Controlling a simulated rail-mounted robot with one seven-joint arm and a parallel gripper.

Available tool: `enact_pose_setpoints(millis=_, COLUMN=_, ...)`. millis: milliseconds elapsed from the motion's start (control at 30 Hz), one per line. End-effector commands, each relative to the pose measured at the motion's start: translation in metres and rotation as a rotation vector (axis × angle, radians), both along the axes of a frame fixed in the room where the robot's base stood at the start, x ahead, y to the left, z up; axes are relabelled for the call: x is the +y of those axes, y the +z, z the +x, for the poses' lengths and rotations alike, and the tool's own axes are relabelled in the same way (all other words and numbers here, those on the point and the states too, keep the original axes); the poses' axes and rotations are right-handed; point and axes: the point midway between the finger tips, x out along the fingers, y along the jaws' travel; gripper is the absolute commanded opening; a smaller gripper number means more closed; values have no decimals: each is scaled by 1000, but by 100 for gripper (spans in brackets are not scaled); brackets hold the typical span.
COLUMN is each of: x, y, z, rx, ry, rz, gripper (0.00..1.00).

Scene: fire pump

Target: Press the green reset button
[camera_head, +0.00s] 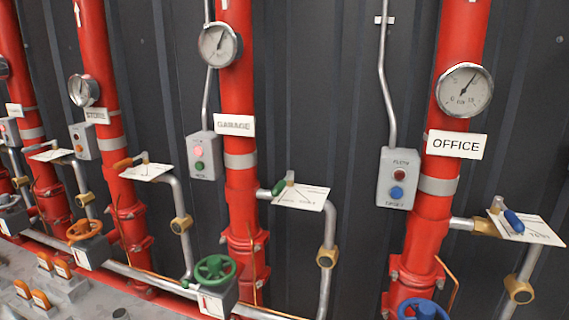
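The green button (199,166) is the lower button on a grey control box (211,140) beside the red GARAGE pipe, in the head view. A pinkish button (198,152) that looks lit sits just above it. The small text on the box is too blurred to read. Nothing covers the green button. My gripper is not in view.
The OFFICE box (383,180) has a red and a blue button; the STORE box (88,150) is at left. A green-handled lever (278,187) sticks out right of the GARAGE pipe (236,86), and a green handwheel (214,269) stands below.

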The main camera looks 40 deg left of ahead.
Motion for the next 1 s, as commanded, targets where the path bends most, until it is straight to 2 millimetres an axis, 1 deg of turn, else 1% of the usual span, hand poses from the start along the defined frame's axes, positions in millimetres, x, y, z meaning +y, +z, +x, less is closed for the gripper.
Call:
enact_pose_setpoints(millis=33, x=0, y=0, z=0, rx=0, ry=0, rz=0, gripper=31)
enact_pose_setpoints(millis=133, x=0, y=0, z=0, rx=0, ry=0, rz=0, gripper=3)
enact_pose_setpoints(millis=167, x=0, y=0, z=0, rx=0, ry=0, rz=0, gripper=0)
enact_pose_setpoints(millis=1000, x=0, y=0, z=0, rx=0, ry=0, rz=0, gripper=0)
